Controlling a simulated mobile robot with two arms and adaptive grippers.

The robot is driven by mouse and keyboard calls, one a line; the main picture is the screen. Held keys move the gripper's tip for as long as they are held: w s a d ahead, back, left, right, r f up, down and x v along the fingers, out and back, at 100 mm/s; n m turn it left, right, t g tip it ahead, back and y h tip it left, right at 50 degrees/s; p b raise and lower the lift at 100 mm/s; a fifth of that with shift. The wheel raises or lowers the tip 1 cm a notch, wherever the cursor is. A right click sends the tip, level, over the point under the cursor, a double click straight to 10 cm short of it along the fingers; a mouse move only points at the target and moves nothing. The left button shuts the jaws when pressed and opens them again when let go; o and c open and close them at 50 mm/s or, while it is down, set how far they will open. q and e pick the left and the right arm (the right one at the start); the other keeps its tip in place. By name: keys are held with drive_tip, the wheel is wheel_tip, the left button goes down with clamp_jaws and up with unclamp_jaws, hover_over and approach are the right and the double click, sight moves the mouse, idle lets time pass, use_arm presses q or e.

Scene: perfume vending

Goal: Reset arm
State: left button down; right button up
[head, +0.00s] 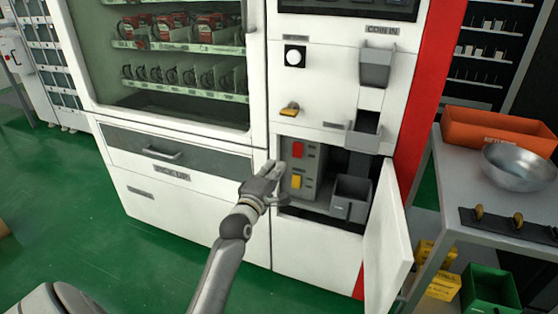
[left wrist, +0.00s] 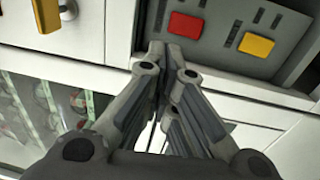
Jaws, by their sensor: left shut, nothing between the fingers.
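My left gripper (head: 273,174) reaches in from the left and is at the left side of the vending machine's open lower compartment. Its fingers are shut and empty, and they also show in the left wrist view (left wrist: 170,55). A grey panel in the compartment carries a red button (head: 298,149) and a yellow button (head: 296,181). In the left wrist view the red button (left wrist: 187,25) lies just beyond the fingertips, and the yellow button (left wrist: 257,44) is to its right. I cannot tell whether the fingertips touch the panel. My right gripper is not in view.
The compartment's white door (head: 385,245) hangs open at the right. A grey bin (head: 351,198) sits in the compartment. A side table holds an orange tray (head: 495,130), a metal bowl (head: 520,165) and a dark coin holder (head: 505,225). Green floor (head: 150,245) is clear at left.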

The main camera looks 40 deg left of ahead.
use_arm(q)
drive_tip(key=shift+s+d+r, duration=0.1)
drive_tip(key=shift+s+d, duration=0.05)
drive_tip(key=shift+s, duration=0.45)
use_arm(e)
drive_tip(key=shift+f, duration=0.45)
